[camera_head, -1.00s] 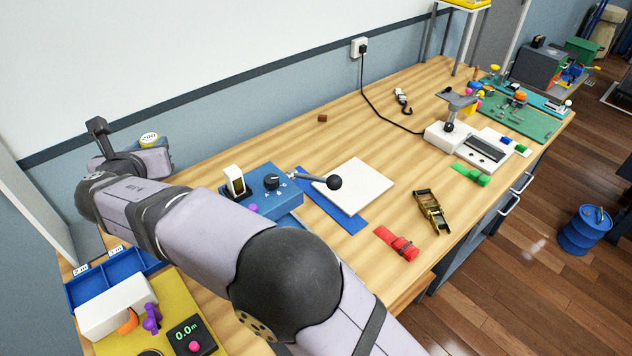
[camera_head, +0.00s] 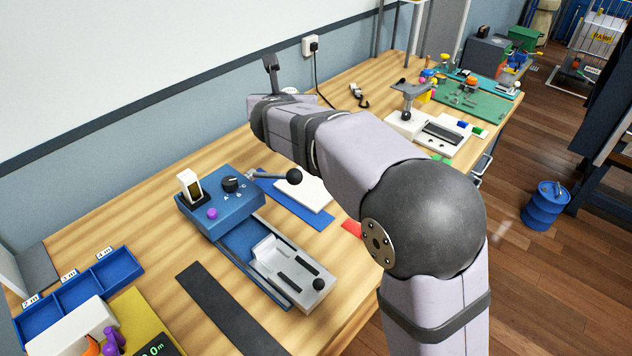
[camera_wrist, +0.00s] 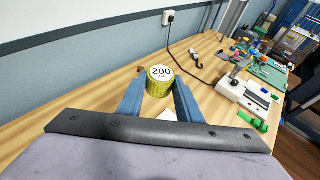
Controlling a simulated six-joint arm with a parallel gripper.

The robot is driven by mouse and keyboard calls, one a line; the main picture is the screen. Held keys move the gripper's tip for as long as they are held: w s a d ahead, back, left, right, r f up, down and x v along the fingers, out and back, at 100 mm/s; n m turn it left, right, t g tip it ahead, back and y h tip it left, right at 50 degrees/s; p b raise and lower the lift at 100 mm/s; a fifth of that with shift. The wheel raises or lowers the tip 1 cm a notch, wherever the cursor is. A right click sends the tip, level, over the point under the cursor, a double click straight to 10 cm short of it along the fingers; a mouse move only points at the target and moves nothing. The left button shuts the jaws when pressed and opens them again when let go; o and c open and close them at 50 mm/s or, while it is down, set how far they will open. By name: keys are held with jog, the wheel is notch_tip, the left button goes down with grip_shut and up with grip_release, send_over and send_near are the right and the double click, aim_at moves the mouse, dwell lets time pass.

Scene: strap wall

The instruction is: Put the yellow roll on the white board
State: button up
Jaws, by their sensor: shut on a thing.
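The yellow roll (camera_wrist: 160,86) has a white top marked 200. In the wrist view my gripper (camera_wrist: 158,95) has its two blue fingers shut on the roll's sides. In the head view my wrist hides most of the roll; only a bit of a pale top (camera_head: 289,91) shows beside it, above the back of the bench. The white board (camera_head: 306,196) lies flat on the bench, partly over a blue strip and partly hidden by my arm. In the wrist view a white patch (camera_wrist: 168,115) below the roll may be the board.
A blue device (camera_head: 222,203) with a dial and a black-knobbed lever (camera_head: 293,176) stands left of the board, the lever reaching close to it. A blue compartment tray (camera_head: 80,285) is at left. A press (camera_head: 408,120) stands beyond. The bench behind the board is fairly clear.

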jog(key=d+m+h, duration=0.1)
jog(key=d, duration=0.9)
notch_tip(320, 180, down, 24)
jog(key=b, duration=0.4)
jog(key=shift+s+r+b, duration=0.1)
jog(key=shift+r+b, duration=0.1)
jog(key=shift+b, duration=0.1)
jog(key=shift+f, duration=0.15)
jog(key=o, duration=1)
jog(key=shift+o, duration=0.2)
jog(key=shift+r, duration=0.2)
jog(key=b+v, duration=0.1)
jog(key=v, duration=1.1)
jog(key=shift+a, duration=0.1)
